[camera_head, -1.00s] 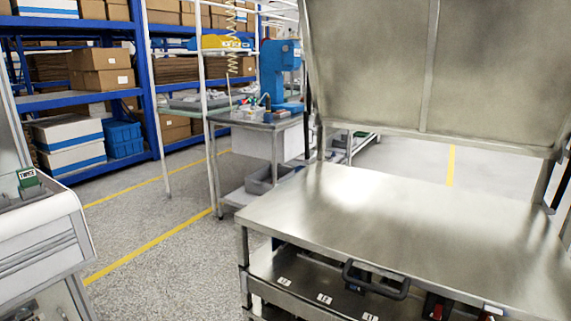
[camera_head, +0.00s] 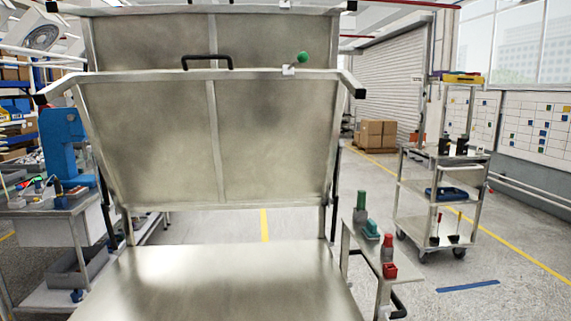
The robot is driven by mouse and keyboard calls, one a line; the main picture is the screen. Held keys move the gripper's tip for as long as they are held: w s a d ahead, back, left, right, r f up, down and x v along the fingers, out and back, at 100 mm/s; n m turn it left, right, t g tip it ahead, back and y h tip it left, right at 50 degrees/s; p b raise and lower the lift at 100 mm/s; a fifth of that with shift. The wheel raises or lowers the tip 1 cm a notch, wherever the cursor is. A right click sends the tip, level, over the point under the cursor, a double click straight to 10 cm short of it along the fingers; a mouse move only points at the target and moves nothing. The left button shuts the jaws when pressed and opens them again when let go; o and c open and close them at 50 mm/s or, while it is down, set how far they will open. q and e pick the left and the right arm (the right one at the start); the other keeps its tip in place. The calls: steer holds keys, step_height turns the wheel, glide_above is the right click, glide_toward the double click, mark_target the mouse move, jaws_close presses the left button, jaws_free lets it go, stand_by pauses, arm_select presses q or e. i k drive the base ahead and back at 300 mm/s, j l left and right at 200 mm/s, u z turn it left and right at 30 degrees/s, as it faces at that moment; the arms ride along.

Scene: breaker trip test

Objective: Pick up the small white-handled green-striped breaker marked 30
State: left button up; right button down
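I cannot make out a small white-handled green-striped breaker marked 30 in the head view. A steel workbench (camera_head: 225,280) with a bare top stands in front of me, with a raised steel panel (camera_head: 150,140) behind it. On a narrow side shelf (camera_head: 352,232) at its right are a green-topped item (camera_head: 360,205), a teal item (camera_head: 371,229) and red items, one of them a red block (camera_head: 389,270). Neither of my grippers is in view.
A steel cart (camera_head: 435,188) with black items and a blue tray stands at the right. A side table with a blue machine (camera_head: 62,145) stands at the left. Cardboard boxes (camera_head: 375,134) sit by a roller door.

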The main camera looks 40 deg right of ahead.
mark_target(462, 149)
steer(key=l+z, duration=0.1)
steer(key=z, duration=0.4)
steer(key=l+z, duration=0.15)
steer(key=z, duration=0.3)
steer(key=i+l+z, duration=0.1)
steer(key=l+z, duration=0.3)
steer(key=i+l+z, duration=0.15)
steer(key=l+z, duration=0.3)
steer(key=i+l+z, duration=0.2)
steer(key=z, duration=0.2)
steer(key=i+l+z, duration=0.2)
steer(key=z, duration=0.25)
steer(key=i+l+z, duration=0.1)
steer(key=i+l, duration=0.15)
steer(key=i, duration=0.15)
steer(key=i+l+z, duration=0.1)
steer(key=i, duration=0.35)
steer(key=i+j+u, duration=0.1)
steer(key=i+u, duration=0.4)
steer(key=i, duration=0.15)
steer(key=i+l+u, duration=0.15)
steer(key=i+u, duration=0.35)
steer(key=i, duration=0.2)
steer(key=i+j+z, duration=0.1)
steer(key=i+j, duration=0.25)
steer(key=i, duration=0.25)
steer(key=i+j+z, duration=0.1)
steer(key=i+j, duration=0.3)
steer(key=i, duration=0.35)
steer(key=l+u, duration=0.05)
